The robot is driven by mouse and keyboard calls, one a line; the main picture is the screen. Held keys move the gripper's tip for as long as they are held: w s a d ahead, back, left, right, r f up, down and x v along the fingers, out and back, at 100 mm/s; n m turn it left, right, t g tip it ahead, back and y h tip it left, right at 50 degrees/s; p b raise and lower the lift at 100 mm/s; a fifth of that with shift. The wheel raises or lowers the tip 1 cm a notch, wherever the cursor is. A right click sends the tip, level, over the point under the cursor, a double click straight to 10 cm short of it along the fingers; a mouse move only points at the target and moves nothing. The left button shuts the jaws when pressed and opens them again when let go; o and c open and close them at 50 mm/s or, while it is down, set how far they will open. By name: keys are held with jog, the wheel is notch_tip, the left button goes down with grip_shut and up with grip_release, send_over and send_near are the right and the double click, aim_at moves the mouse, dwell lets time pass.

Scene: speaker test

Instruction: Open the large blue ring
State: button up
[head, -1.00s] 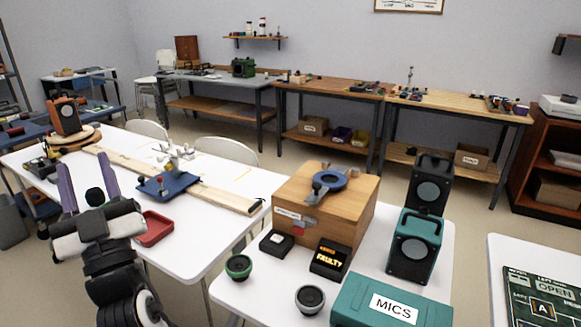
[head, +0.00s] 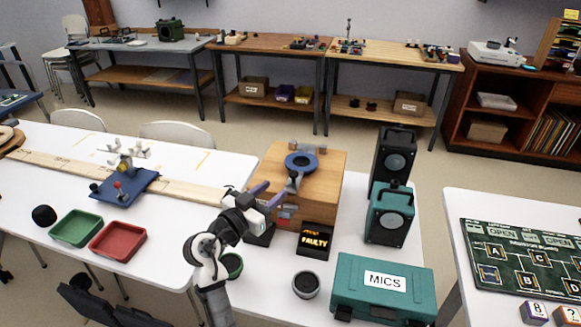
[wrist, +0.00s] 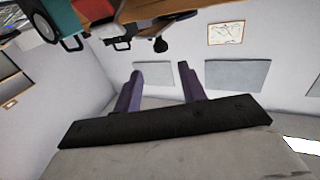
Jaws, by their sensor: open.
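The large blue ring (head: 313,164) lies flat on top of a wooden box (head: 325,185) in the head view. A grey metal piece (head: 293,182) sits at the ring's front edge. My gripper (head: 270,194) is in front of the box's left part, its two purple fingers pointing at the box, left of and lower in the picture than the ring. The fingers are apart and empty; they also show spread in the wrist view (wrist: 160,70). Whether they touch the box I cannot tell. I cannot make out the ring in the wrist view.
A black speaker (head: 393,158) and a teal speaker (head: 390,215) stand right of the box. A teal MICS case (head: 384,290) lies front right. Red (head: 118,241) and green (head: 76,228) trays lie left.

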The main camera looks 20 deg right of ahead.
aim_at(291, 174)
jog(key=p+x, duration=0.3)
jog(key=x, duration=0.7)
jog(key=shift+w, duration=0.15)
jog(key=shift+a, duration=0.1)
grip_shut()
